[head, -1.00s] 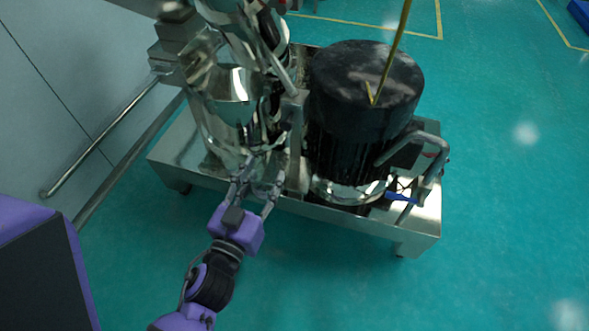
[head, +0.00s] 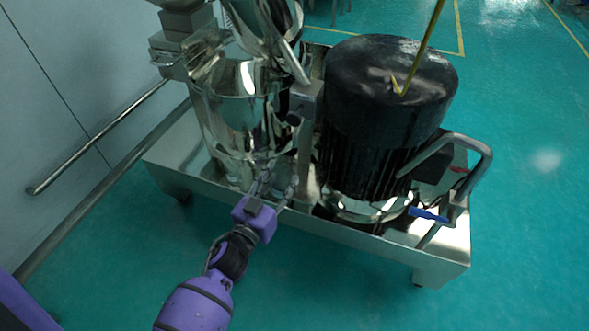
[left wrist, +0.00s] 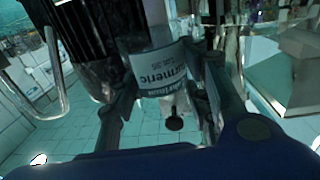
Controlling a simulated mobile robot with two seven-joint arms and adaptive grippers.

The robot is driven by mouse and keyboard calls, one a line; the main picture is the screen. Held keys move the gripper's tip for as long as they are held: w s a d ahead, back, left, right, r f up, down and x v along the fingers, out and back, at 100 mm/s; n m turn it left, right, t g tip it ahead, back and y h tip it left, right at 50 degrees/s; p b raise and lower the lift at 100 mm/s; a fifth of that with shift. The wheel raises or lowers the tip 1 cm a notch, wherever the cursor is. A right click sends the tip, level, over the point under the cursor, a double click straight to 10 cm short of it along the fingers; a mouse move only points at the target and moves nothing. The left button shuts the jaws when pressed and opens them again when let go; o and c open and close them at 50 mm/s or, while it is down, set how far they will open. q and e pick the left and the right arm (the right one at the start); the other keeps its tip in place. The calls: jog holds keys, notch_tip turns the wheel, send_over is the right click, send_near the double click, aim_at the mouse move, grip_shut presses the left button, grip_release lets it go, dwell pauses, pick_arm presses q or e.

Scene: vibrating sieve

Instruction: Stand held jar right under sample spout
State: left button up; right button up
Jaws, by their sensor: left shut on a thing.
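My left gripper (head: 276,190) reaches to the front edge of the steel machine base, beside the shiny steel vessel (head: 240,115). In the left wrist view it is shut on a clear jar (left wrist: 160,68) with a pale printed label, the jar lying between its two fingers. In the head view the jar is too small and reflective to make out clearly. I cannot pick out the sample spout with certainty among the reflective metal. My right gripper is not in view.
A large black ribbed motor (head: 385,110) stands right of the vessel on the steel base (head: 360,240). A bent steel pipe handle with a blue lever (head: 428,215) is at its right. A rail (head: 95,140) runs along the left wall. Green floor is clear in front.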

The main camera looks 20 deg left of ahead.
pick_arm(q)
jog(key=w, duration=0.5)
jog(key=w+d, duration=0.1)
jog(key=w, duration=0.2)
jog(key=shift+w+f+b, duration=0.15)
jog(key=shift+f+b, duration=0.15)
jog(key=shift+f, duration=0.05)
notch_tip(320, 180, down, 3)
jog(key=shift+r+b, duration=0.1)
jog(key=shift+b, duration=0.5)
jog(key=shift+f, duration=0.25)
jog(key=o, duration=1.2)
jog(key=shift+o, duration=0.2)
